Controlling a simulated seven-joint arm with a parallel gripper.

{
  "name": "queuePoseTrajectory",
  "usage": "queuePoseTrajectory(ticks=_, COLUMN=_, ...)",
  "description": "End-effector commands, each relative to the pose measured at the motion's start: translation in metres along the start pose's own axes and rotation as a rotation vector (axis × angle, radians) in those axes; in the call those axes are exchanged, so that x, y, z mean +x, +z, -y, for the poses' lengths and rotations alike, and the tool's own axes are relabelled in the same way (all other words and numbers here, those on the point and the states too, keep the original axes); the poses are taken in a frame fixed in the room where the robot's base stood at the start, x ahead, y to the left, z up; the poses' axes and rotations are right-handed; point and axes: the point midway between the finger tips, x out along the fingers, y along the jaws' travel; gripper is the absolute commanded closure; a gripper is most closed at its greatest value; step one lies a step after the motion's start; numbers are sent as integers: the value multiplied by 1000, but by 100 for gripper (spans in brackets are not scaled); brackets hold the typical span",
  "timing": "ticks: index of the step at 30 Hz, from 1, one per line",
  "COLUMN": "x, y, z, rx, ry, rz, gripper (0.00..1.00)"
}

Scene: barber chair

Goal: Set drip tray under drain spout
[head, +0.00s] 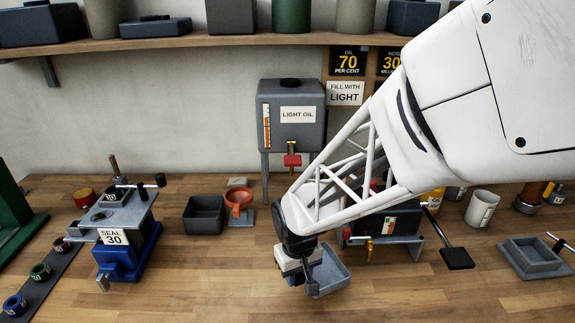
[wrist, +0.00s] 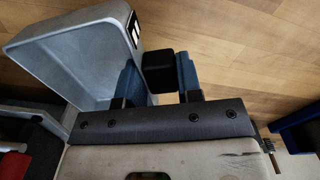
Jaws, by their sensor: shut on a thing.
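The drip tray (head: 332,270) is a shallow blue-grey tray at the front middle of the bench. In the wrist view the tray (wrist: 85,55) fills the upper left. My gripper (head: 311,288) is shut on the tray's black grip block, which sits between blue finger pads (wrist: 158,75). The tray lies to the right of my gripper in the head view; whether it touches the bench is hard to tell. A dark tank (head: 385,224) on a grey stand is behind and right of the tray, with a brass spout (head: 370,250) hanging at its front. My arm partly hides the tank.
The wall-side LIGHT OIL tank (head: 291,118) has a brass outlet with a red part. A dark open bin (head: 205,214) and orange funnel (head: 239,198) stand left. The front bench is clear.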

Motion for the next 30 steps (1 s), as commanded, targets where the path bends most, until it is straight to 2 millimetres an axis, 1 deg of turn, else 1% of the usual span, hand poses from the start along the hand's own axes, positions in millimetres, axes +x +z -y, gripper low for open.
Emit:
queuePoseTrajectory(ticks=3, x=0, y=-16, z=-7, rx=1, ry=0, rz=0, gripper=100)
queuePoseTrajectory(ticks=21, x=0, y=-93, z=-39, rx=1, ry=0, rz=0, gripper=100)
queuePoseTrajectory(ticks=25, x=0, y=-105, z=-43, rx=0, ry=0, rz=0, gripper=100)
queuePoseTrajectory(ticks=30, x=0, y=-111, z=-46, rx=0, ry=0, rz=-1, gripper=100)
